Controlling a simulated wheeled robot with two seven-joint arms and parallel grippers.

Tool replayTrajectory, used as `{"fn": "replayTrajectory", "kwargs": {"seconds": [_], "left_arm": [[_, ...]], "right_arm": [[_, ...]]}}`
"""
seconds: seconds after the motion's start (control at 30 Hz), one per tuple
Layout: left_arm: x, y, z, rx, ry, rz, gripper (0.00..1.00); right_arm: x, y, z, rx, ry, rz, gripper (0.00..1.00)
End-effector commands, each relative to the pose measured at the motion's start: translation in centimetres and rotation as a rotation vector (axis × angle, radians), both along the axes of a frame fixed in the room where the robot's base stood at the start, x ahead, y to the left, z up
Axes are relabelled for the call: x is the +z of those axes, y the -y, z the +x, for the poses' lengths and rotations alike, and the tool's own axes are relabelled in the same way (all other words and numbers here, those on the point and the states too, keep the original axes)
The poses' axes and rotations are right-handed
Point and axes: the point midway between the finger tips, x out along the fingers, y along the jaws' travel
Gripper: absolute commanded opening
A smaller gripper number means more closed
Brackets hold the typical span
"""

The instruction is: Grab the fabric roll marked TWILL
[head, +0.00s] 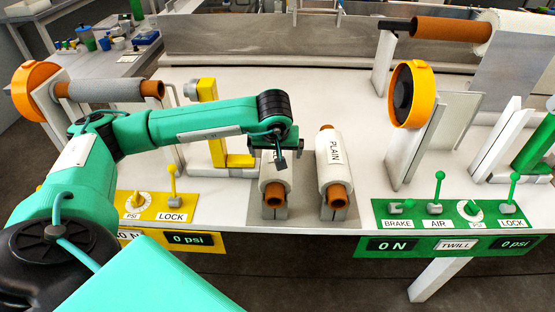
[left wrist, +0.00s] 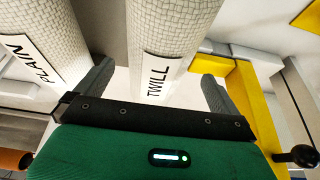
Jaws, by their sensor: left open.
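The white fabric roll marked TWILL (left wrist: 178,25) shows its label in the left wrist view, where it lies between my two spread fingers. In the head view the same roll (head: 273,186) rests in a grey cradle with its brown core end facing me. Its upper part is hidden by my left gripper (head: 279,158), which is open over it. I cannot tell whether the fingers touch the roll. The roll marked PLAIN (head: 333,172) lies just to the right in the head view; it also shows at the left of the left wrist view (left wrist: 50,30).
A yellow bracket (head: 218,140) stands close left of the TWILL roll. The yellow control panel (head: 150,208) and green control panel (head: 455,213), with levers, line the front edge. White table lies bare right of PLAIN.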

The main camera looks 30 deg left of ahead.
Motion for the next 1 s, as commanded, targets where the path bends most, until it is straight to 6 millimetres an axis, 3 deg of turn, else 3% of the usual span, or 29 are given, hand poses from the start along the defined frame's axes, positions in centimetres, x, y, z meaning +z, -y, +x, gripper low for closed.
{"fn": "replayTrajectory", "kwargs": {"seconds": [0.23, 0.5, 0.8, 1.0], "left_arm": [[-1.6, -0.3, 0.6, 0.000, -0.002, -0.001, 1.00], [-4.9, -0.9, 1.8, 0.001, -0.002, -0.001, 1.00], [-5.5, -1.0, 2.0, -0.001, 0.001, -0.002, 1.00], [-5.4, -1.0, 2.0, -0.001, 0.001, -0.002, 0.63]], "right_arm": [[-0.4, 0.3, -0.7, 0.002, -0.002, -0.003, 0.36], [-1.8, 1.0, -2.8, 0.005, -0.006, -0.007, 0.36], [-2.0, 1.1, -3.0, 0.006, -0.006, -0.008, 0.36], [-2.0, 1.1, -3.0, 0.007, -0.006, -0.008, 0.36]]}}
